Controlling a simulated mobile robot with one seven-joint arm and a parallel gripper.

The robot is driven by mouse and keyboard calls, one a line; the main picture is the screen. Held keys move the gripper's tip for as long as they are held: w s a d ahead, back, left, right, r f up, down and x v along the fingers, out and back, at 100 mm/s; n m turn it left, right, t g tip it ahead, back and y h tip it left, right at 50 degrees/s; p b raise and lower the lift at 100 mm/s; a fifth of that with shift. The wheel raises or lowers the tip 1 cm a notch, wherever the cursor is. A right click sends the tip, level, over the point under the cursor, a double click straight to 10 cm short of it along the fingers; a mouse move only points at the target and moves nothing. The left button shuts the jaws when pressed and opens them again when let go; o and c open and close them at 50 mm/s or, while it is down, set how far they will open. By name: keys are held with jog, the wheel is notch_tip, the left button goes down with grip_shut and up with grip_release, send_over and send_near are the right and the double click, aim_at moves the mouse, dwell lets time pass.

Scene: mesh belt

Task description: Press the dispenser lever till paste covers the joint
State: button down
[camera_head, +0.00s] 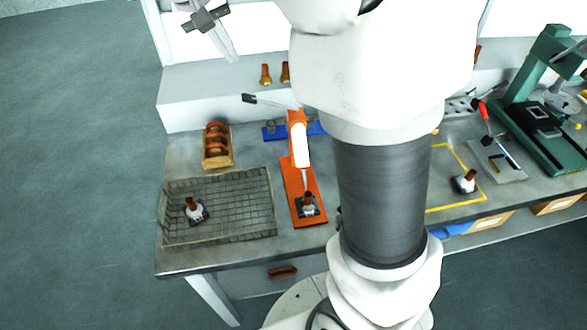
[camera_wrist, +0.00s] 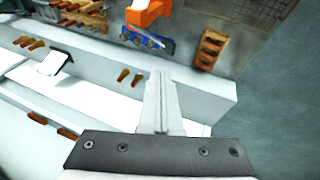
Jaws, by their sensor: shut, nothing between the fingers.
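The orange dispenser (camera_head: 297,122) stands on the bench with a white body and a thin nozzle pointing down. Its grey lever with a dark tip (camera_head: 250,98) sticks out to the left at the top. A joint piece (camera_head: 308,204), grey with a brown top, sits on the orange base plate (camera_head: 297,185) under the nozzle. I cannot make out paste on it. My gripper (camera_head: 233,60) is shut and empty, above the back shelf, left of and apart from the lever. In the wrist view my gripper (camera_wrist: 158,74) points past the shelf, with part of the orange dispenser (camera_wrist: 148,12) at the top.
A wire mesh belt (camera_head: 235,225) with one similar piece lies at left. A wooden rack (camera_head: 217,160), a blue fixture (camera_head: 272,132) and a back shelf (camera_head: 190,92) are near. Another piece (camera_head: 465,182) stands in a yellow outline. A green press (camera_head: 530,70) is at right. My arm hides the middle.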

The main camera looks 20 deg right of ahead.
jog(key=s+d+r+y, duration=0.1)
jog(key=d+r+y, duration=0.1)
jog(key=d+y, duration=0.3)
jog(key=shift+s+d+r+m+t+p, duration=0.15)
jog(key=shift+d+r+m+t+p, duration=0.25)
jog(key=shift+d, duration=0.3)
send_near(249, 96)
jog(key=w+d+f, duration=0.1)
jog(key=f, duration=0.1)
jog(key=shift+w+a+f+p, duration=0.15)
jog(key=shift+a+f, duration=0.1)
jog(key=shift+f, duration=0.4)
jog(key=shift+w+a+f+p, duration=0.1)
jog(key=shift+a+f+p, duration=0.15)
jog(key=shift+f, duration=0.4)
jog(key=shift+w+a+f+p, duration=0.15)
jog(key=shift+a+f, duration=0.15)
jog(key=shift+f, duration=0.35)
jog(key=shift+a, duration=0.1)
